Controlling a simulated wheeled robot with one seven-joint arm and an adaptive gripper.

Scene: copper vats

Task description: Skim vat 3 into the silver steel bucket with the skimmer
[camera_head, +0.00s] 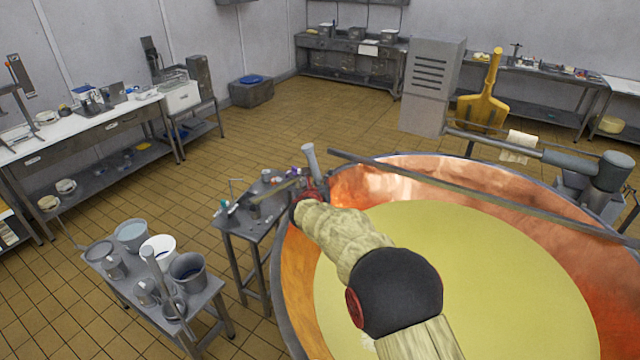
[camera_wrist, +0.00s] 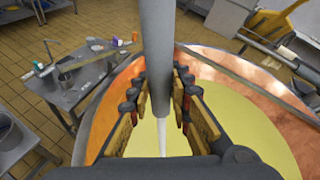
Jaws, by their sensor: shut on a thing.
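A copper vat (camera_head: 352,185) fills the lower right of the head view, with pale yellow liquid (camera_head: 500,262) inside; no vat number is readable. My gripper (camera_head: 312,190) is over the vat's left rim. It is shut on a grey upright handle (camera_head: 309,155), which I take to be the skimmer's. In the wrist view the handle (camera_wrist: 157,45) runs between the fingers of my gripper (camera_wrist: 160,100). The skimmer's head is hidden. A grey metal bucket (camera_head: 187,272) stands on the low table at left, apart from my gripper. Another grey bucket (camera_head: 131,234) stands behind it; I cannot tell which is silver steel.
The low table (camera_head: 120,296) also holds a white bucket (camera_head: 160,247) and several small metal vessels. A small tool table (camera_head: 240,225) stands close to the vat's left side. A long grey bar (camera_head: 470,193) crosses above the vat. Tiled floor (camera_head: 160,190) is clear at left.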

